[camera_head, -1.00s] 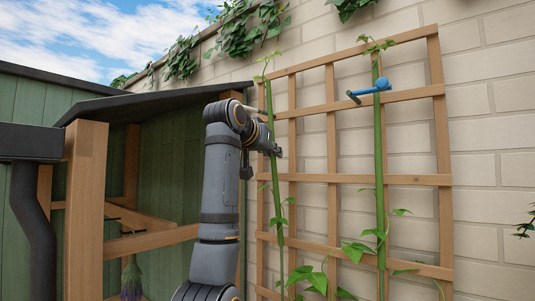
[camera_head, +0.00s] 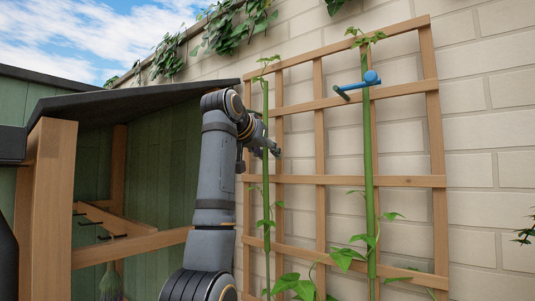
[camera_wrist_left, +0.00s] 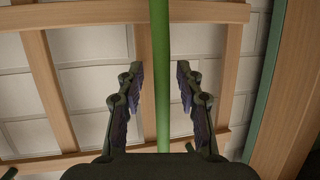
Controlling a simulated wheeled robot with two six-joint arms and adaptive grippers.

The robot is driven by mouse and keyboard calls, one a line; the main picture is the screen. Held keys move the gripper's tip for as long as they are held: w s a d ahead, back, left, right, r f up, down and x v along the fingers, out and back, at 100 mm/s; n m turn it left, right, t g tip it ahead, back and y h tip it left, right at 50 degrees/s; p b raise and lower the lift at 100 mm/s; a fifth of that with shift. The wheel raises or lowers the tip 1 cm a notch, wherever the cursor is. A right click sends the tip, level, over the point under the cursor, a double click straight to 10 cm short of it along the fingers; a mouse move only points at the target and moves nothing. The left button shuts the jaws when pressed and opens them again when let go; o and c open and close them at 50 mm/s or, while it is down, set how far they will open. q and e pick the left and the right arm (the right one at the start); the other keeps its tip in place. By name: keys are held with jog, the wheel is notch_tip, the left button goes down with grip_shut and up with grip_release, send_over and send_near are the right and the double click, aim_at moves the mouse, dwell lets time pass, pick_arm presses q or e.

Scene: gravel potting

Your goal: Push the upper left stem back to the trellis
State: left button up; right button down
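The upper left stem (camera_head: 265,100) is a tall green stem, nearly upright, in front of the wooden trellis (camera_head: 319,130). My left gripper (camera_head: 272,146) is at its mid height, close to the trellis. In the left wrist view, the stem (camera_wrist_left: 162,45) runs between the two dark fingers of my left gripper (camera_wrist_left: 155,72). The fingers are open, with a gap on each side of the stem. I cannot tell how far the stem stands from the trellis slats. My right gripper is not in view.
A second green stem (camera_head: 368,150) stands to the right, with a blue clip-like piece (camera_head: 371,77) near its top. A brick wall (camera_head: 480,150) is behind the trellis. A wooden shed post (camera_head: 48,200) and dark roof (camera_head: 150,97) stand close left of my arm.

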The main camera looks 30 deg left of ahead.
aim_at(265, 150)
pick_arm(q)
jog(key=v, duration=0.7)
jog(key=shift+s, duration=0.2)
jog(key=shift+s, duration=0.1)
